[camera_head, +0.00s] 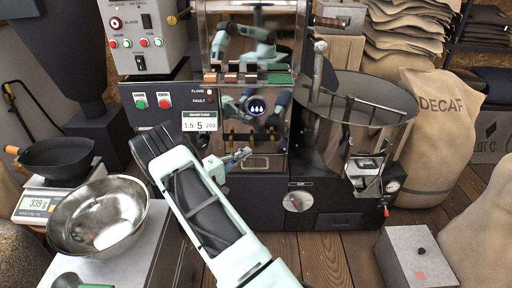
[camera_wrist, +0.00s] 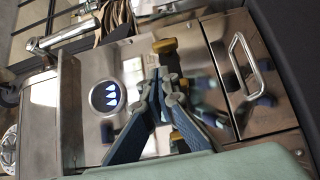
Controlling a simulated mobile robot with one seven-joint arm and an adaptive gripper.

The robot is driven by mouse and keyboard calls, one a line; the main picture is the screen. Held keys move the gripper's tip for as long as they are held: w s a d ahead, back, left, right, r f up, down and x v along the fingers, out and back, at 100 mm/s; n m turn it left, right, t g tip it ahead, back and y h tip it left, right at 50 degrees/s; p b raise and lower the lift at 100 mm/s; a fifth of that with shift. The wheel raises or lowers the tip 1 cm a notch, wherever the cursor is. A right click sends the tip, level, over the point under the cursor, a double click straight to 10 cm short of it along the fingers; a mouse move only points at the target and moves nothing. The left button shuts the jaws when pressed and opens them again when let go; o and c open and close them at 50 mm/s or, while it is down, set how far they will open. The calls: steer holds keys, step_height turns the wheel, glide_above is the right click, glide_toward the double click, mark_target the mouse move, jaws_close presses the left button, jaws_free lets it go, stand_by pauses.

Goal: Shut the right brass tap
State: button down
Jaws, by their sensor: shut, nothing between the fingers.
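Small brass taps sit in a row on the polished steel panel (camera_wrist: 72,120) of the machine, under a round badge with lit drops. The right brass tap (camera_head: 271,136) is at the right end of the row in the head view. In the wrist view, which is turned sideways, it is the upper brass piece (camera_wrist: 165,46). My gripper (camera_head: 246,152) is shut and empty in front of the panel, just below the row. In the wrist view its fingertips (camera_wrist: 165,75) are close to the right tap's brass piece; contact cannot be told. The fingers partly hide the other taps.
A drawer front with a metal handle (camera_wrist: 240,62) is below the taps. A round steel drum (camera_head: 360,95) stands to the right. A steel bowl (camera_head: 100,215), a scale (camera_head: 38,205) with a black pan and a DECAF sack (camera_head: 435,120) stand around.

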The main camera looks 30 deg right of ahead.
mark_target(272, 141)
steer(key=b+x, duration=0.1)
steer(key=x, duration=0.8)
steer(key=shift+d+b, duration=0.3)
steer(key=shift+b, duration=0.1)
